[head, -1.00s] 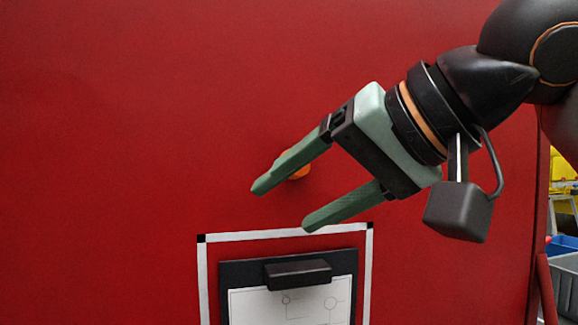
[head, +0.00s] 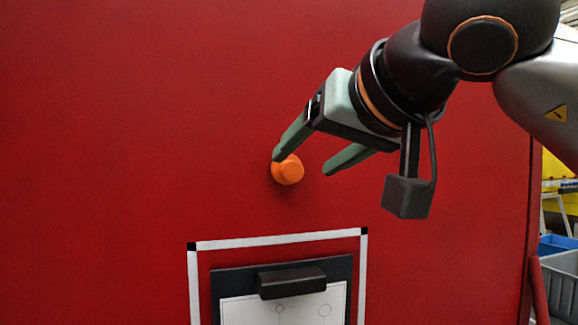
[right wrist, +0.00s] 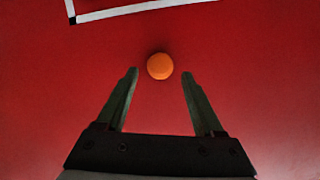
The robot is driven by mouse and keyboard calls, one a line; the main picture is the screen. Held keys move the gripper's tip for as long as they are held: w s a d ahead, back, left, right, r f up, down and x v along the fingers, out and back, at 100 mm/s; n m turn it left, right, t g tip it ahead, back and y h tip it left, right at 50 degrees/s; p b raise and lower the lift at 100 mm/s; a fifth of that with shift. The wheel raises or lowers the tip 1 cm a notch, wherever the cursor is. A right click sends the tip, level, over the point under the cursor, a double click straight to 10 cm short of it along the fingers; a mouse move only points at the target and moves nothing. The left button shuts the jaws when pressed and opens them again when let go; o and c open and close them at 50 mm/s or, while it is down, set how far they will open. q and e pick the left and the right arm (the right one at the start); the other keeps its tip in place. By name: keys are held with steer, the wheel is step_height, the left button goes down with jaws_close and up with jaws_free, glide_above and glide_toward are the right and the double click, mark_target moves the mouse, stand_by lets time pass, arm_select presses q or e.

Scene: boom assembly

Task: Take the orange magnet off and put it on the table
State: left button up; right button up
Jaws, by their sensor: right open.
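The orange magnet (head: 288,170) is a round knob stuck on the red upright panel, above the white-outlined frame. My right gripper (head: 303,163) comes in from the upper right and is open, with one finger overlapping the magnet's upper left edge in the head view and the other to its right. In the right wrist view the magnet (right wrist: 160,66) lies just beyond the fingertips, centred between the two fingers (right wrist: 159,73). Nothing is between the fingers. My left gripper is not in view. The table does not show.
The red panel (head: 120,130) fills most of the view and is bare around the magnet. Below, a white frame (head: 280,239) surrounds a dark clipboard (head: 232,280) with a black clip (head: 291,283) and paper. Blue and grey bins (head: 560,285) stand at the far right.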

mark_target(295, 168)
steer(key=x, duration=0.4)
steer(key=shift+w+a+p, duration=0.1)
steer(key=shift+w+p, duration=0.05)
steer(key=shift+p, duration=0.25)
steer(key=shift+c, duration=0.3)
jaws_close()
